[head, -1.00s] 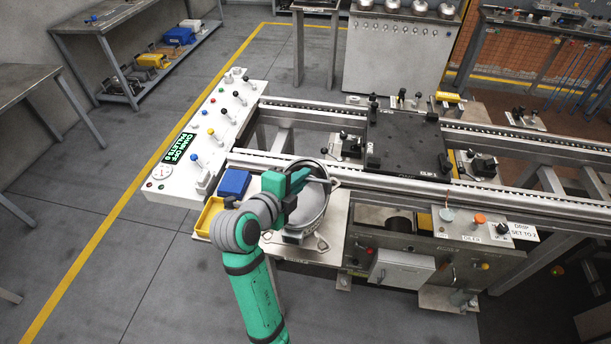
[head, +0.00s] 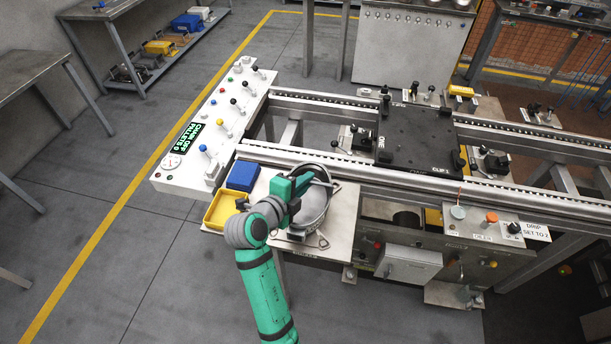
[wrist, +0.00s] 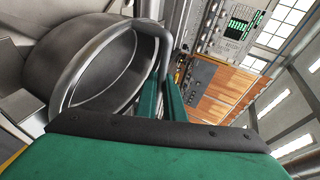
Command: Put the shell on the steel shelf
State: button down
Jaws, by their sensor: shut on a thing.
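The shell appears to be the grey, round, open metal bowl (head: 316,208) with a raised rim, at the right end of the small bench by the conveyor. In the wrist view the shell (wrist: 105,75) fills the upper left, its opening showing. My gripper (head: 312,181) is at its far upper side, shut on its rim or a bar there; the exact contact is partly hidden. The fingers of my gripper (wrist: 164,100) show beside the rim in the wrist view. A low steel shelf (head: 135,78) with bins stands at the far upper left, apart from the shell.
A blue bin (head: 242,177) and a yellow bin (head: 226,210) sit left of the shell. A lever panel (head: 232,118) and the conveyor rail (head: 400,181) lie behind. A black pallet (head: 413,138) sits on the conveyor. The floor at left is clear.

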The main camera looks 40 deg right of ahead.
jog(key=c, duration=1.9)
grip_release()
jog(key=shift+o, duration=0.2)
jog(key=shift+a, duration=0.1)
jog(key=v, duration=1.2)
jog(key=s+a+f+n+t+y, duration=0.4)
jog(key=a+f+n, duration=0.3)
jog(key=f+n, duration=0.25)
jog(key=s+a+f+n+t+y, duration=0.35)
jog(key=a+f+n, duration=0.4)
jog(key=n, duration=0.35)
jog(key=s+a+r+n+t+y, duration=0.1)
jog(key=s+a+n, duration=0.3)
jog(key=s, duration=0.6)
jog(key=s+a+r+n+t+y, duration=0.2)
jog(key=s+a+r+n+y, duration=0.2)
jog(key=s, duration=0.6)
jog(key=shift+n, duration=0.85)
